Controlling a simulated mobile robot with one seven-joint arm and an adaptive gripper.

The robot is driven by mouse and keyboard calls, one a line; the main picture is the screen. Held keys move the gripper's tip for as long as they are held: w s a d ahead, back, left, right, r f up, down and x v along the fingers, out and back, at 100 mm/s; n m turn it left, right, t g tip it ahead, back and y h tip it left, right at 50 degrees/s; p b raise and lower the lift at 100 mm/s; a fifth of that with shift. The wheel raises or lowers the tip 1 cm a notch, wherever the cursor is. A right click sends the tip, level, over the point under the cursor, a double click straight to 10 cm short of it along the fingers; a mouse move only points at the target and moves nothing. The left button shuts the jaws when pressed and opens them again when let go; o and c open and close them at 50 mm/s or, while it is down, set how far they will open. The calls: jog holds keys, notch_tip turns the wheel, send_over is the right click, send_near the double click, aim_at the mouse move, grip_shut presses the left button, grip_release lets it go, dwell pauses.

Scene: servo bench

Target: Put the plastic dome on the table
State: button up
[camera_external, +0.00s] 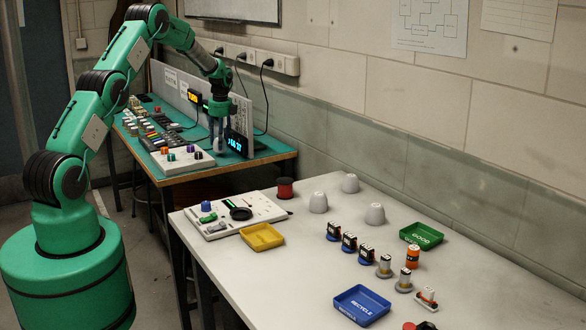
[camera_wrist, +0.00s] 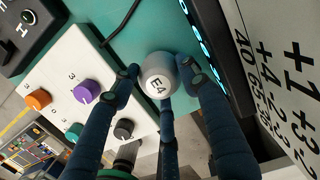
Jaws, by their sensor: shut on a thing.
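My gripper (camera_external: 217,142) is over the far green-topped bench, beside a dark display box. In the wrist view its fingers (camera_wrist: 163,82) close around a light grey rounded piece marked E4 (camera_wrist: 158,70). Only its rounded top shows clearly, so its full shape is hidden. Several pale domes stand on the near white table (camera_external: 270,262): one at the back (camera_external: 350,183), one to its left (camera_external: 318,203) and one nearer (camera_external: 375,214).
A white panel with coloured knobs (camera_external: 183,160) lies close to my gripper on the bench. The white table holds a yellow tray (camera_external: 262,237), a blue tray (camera_external: 362,305), a green tray (camera_external: 421,235) and several small parts. Its left front area is clear.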

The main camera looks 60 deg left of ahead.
jog(key=shift+f, duration=1)
jog(key=o, duration=1.1)
jog(key=shift+f, duration=0.1)
jog(key=r, duration=0.4)
jog(key=d+r+p, duration=0.1)
jog(key=r, duration=0.3)
jog(key=r+p, duration=0.1)
jog(key=r, duration=0.2)
jog(key=shift+w+d+r, duration=0.15)
jog(key=shift+r, duration=0.45)
jog(key=shift+d, duration=0.1)
